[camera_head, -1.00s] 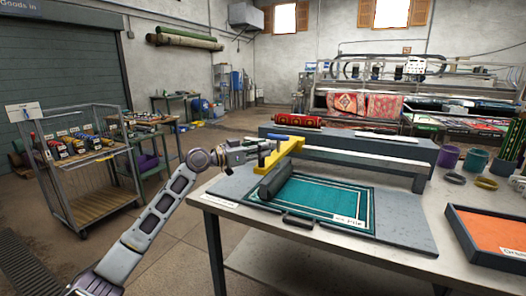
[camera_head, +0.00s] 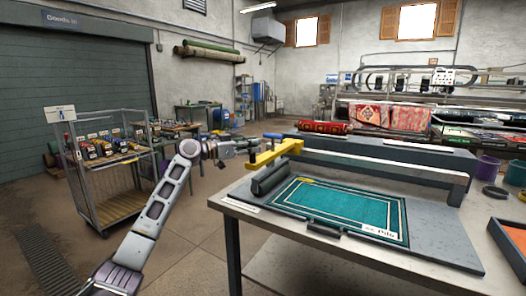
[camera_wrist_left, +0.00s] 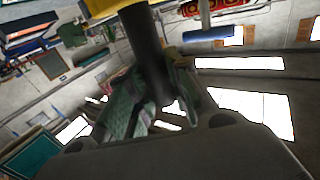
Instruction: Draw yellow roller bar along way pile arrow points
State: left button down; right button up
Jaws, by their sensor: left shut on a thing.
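The yellow roller bar (camera_head: 276,153) carries a dark grey roller (camera_head: 271,178) and a blue grip (camera_head: 273,136). The roller lies along the left edge of the teal rug (camera_head: 345,209); I cannot tell if it touches the pile. My left gripper (camera_head: 250,147) is at the bar's left end. In the left wrist view my fingers (camera_wrist_left: 150,100) are closed around a dark round handle (camera_wrist_left: 147,50), with yellow beyond it. A white pile label (camera_head: 379,233) lies at the rug's front right corner; its arrow is too small to read. My right gripper is out of view.
The rug lies on a grey board (camera_head: 440,250) on the workbench (camera_head: 262,243). A long raised rail (camera_head: 395,171) runs behind the rug. A black handle (camera_head: 324,229) is at the board's front. A wheeled cart (camera_head: 110,180) stands left.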

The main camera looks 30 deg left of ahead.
pick_arm(q)
jog(key=shift+a+r, duration=0.1)
jog(key=shift+a, duration=0.9)
jog(key=c, duration=1.3)
grip_release()
jog(key=shift+a, duration=0.2)
jog(key=shift+d, duration=0.15)
jog(key=shift+s, duration=0.1)
jog(key=v, duration=1.2)
